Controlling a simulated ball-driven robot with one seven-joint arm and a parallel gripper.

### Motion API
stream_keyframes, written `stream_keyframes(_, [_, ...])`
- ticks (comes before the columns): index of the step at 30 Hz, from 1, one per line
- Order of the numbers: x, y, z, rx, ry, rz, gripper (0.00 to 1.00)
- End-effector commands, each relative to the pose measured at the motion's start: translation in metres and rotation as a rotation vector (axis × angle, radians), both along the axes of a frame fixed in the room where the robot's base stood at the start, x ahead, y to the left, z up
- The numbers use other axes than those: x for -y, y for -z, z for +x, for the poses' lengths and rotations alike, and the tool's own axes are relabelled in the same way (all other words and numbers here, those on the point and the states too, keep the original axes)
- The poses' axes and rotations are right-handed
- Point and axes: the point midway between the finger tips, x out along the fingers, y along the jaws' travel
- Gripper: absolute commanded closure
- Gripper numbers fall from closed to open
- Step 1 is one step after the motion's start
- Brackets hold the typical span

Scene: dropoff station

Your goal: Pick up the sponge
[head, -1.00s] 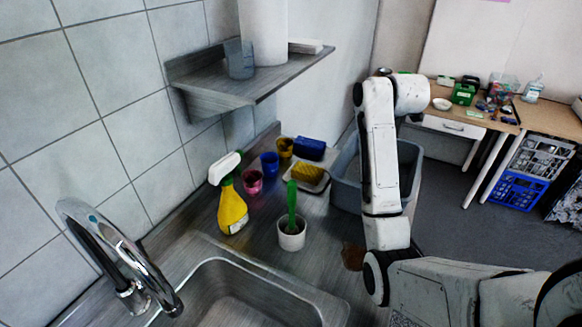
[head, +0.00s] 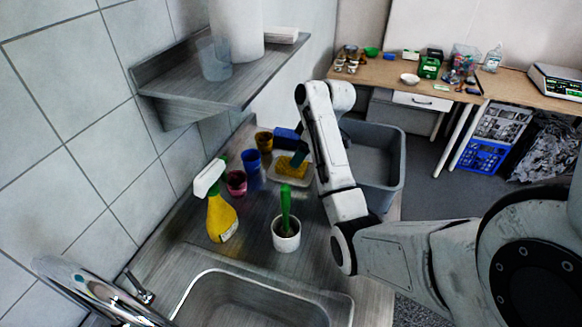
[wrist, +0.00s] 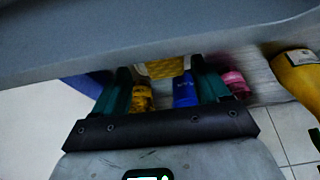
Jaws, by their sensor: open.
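The yellow sponge (head: 292,167) lies in a pale shallow tray (head: 275,178) on the counter, beyond the white pot with the green brush. In the head view, the dark end of my gripper (head: 300,154) is just above the sponge's right part and partly hides it. In the wrist view, my gripper (wrist: 160,70) has its two teal fingers spread apart. The sponge (wrist: 165,68) shows in the gap between the fingertips, with nothing held. I cannot tell whether a finger touches it.
A blue block (head: 285,138), several cups such as the blue cup (head: 251,162), and a yellow spray bottle (head: 221,218) stand near the wall. The white pot (head: 286,238) is nearer. A grey bin (head: 393,165) is right of the counter. A shelf (head: 225,88) overhangs the wall side.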

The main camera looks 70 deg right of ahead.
Motion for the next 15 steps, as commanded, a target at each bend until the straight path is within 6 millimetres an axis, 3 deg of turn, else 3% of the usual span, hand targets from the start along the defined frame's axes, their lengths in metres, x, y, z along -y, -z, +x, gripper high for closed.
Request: stream_keyframes(15, [-0.006,0.049,0.021,-0.001,0.000,0.001,0.26])
